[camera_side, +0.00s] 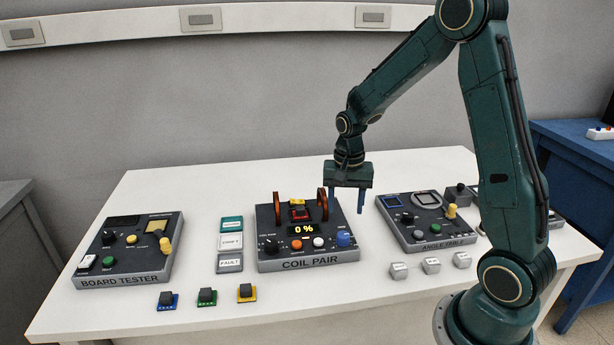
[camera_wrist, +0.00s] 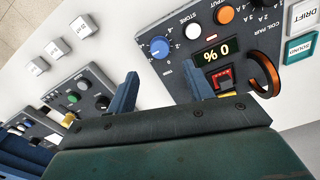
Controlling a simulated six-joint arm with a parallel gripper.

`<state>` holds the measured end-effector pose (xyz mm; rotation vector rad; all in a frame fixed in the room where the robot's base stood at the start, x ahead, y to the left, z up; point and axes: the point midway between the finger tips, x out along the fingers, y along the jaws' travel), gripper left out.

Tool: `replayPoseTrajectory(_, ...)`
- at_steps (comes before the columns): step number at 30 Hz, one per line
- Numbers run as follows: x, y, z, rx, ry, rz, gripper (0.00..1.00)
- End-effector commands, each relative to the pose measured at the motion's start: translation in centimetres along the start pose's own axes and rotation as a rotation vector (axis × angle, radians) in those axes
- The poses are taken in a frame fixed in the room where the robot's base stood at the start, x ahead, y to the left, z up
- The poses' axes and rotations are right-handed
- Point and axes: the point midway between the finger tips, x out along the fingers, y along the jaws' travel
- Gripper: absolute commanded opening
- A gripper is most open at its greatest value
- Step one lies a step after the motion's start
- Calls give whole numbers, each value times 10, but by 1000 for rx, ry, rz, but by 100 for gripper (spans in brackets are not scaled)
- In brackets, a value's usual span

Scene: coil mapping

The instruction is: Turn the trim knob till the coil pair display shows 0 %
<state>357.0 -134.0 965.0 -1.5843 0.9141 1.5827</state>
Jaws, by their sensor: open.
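The coil pair unit (camera_side: 308,254) stands in the middle of the white table. Two copper coils (camera_side: 322,204) stand on the unit.
The board tester (camera_side: 122,281) is at left and the angle table (camera_side: 437,236) at right. Labelled tiles (camera_side: 231,242) lie left of the unit. Small coloured boards (camera_side: 207,297) and several grey cubes (camera_side: 431,266) lie in front. The table's back strip is clear.

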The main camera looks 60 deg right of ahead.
Motion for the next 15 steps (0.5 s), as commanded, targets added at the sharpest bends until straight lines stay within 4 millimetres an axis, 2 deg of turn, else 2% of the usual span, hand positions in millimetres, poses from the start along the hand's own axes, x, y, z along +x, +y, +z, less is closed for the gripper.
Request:
replayPoseTrajectory(1,-10,-1,-1,0,5,-4,52)
replayPoseTrajectory(6,-34,-1,-1,0,3,-3,52)
replayPoseTrajectory(15,-53,0,0,0,1,-1,52)
